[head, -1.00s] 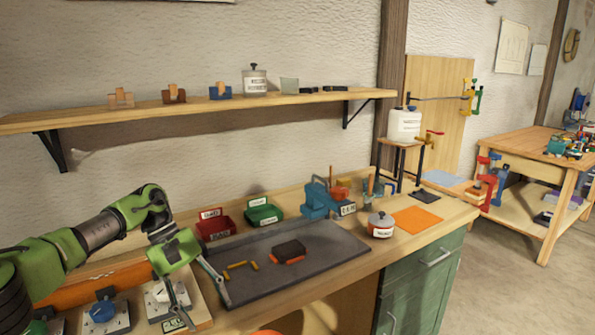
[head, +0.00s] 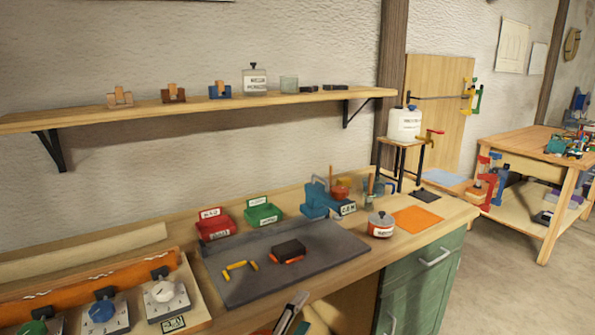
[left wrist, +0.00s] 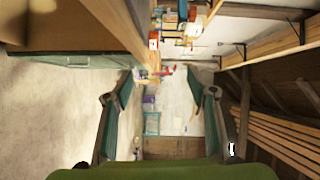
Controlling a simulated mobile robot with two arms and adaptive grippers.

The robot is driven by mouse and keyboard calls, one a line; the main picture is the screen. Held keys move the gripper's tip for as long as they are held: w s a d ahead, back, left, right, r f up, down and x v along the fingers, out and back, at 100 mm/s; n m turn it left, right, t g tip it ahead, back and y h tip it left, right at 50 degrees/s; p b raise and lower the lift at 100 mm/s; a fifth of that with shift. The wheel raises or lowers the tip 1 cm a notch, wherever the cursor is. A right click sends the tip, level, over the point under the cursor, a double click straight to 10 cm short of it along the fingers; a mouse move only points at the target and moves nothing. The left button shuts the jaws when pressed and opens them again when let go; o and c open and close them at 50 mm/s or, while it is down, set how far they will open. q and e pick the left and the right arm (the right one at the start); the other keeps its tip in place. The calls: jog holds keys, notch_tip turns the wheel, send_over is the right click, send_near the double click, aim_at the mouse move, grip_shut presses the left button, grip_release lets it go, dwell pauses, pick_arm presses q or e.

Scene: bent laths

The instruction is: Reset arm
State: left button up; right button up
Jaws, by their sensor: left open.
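My left gripper (head: 294,310) shows at the bottom edge of the head view, low in front of the bench, cut off by the frame. In the left wrist view my left gripper (left wrist: 161,82) has its two fingers spread well apart, with nothing between them. It is open and empty. No arm lies over the bench top. My right gripper is in neither view now.
The bench holds a dark mat (head: 325,247) with a dark block (head: 288,249), a red bin (head: 215,227), a green bin (head: 263,214), a blue vise (head: 318,200) and a white knob panel (head: 163,291). A wooden shelf (head: 280,98) hangs above.

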pick_arm(q)
jog(key=s+a+f+n+g+y, duration=0.3)
jog(key=s+a+f+n+y, duration=0.25)
jog(key=a+f+n, duration=0.35)
jog(key=s+a+f+n+g+y, duration=0.1)
jog(key=s+a+f+n+g, duration=0.25)
jog(key=s, duration=0.55)
jog(key=s+a+f+n+g, duration=0.3)
jog(key=s+a+n, duration=0.1)
jog(key=s, duration=0.5)
jog(key=s+a+f+n+g+y, duration=0.1)
jog(key=s+a+f+n+g, duration=0.25)
jog(key=s, duration=0.45)
jog(key=s+a+f, duration=0.1)
jog(key=s+f, duration=0.2)
jog(key=f, duration=2.5)
jog(key=s+a+f+g, duration=0.1)
jog(key=s+a+f, duration=0.2)
jog(key=s+f, duration=1.2)
jog(key=shift+s+g, duration=0.4)
jog(key=shift+s, duration=0.4)
